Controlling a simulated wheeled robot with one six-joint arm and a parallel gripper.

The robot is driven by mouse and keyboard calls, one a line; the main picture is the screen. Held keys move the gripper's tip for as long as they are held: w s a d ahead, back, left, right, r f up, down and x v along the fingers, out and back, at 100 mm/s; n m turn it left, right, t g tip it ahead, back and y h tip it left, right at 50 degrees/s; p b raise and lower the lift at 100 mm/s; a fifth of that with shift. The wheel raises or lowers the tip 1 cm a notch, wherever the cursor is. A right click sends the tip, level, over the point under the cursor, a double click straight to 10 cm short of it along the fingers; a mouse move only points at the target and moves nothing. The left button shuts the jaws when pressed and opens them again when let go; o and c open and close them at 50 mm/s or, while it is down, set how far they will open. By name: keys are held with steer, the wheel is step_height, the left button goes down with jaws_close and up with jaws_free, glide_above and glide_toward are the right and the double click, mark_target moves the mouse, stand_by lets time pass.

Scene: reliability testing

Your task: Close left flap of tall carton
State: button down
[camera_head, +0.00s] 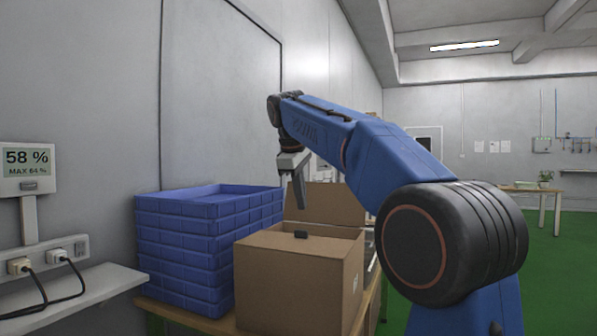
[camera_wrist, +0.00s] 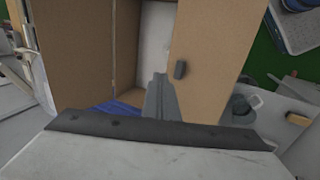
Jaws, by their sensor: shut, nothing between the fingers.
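The tall brown carton (camera_head: 292,285) stands on a wooden table. In the head view one flap (camera_head: 338,204) stands up at its far side, and a near top panel (camera_head: 270,238) lies about flat with a small dark block on it. In the wrist view the dark block (camera_wrist: 180,70) is on the right brown panel (camera_wrist: 212,45). Another brown panel (camera_wrist: 78,45) is at left, with a gap between them showing something white (camera_wrist: 155,42). My gripper (camera_head: 299,203) is shut and empty, pointing down above the carton. Its fingers (camera_wrist: 160,82) show over the gap. I cannot tell whether they touch a panel.
A stack of blue crates (camera_head: 185,250) stands directly left of the carton, near the wall. A white shelf (camera_head: 75,295) with plugs and cables is farther left. A second table (camera_head: 543,189) is far right, with green floor (camera_head: 560,260) clear before it.

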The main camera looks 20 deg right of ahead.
step_height(320, 180, up, 10)
steer(key=shift+f, duration=0.15)
stand_by(0.4)
steer(key=shift+s, duration=0.1)
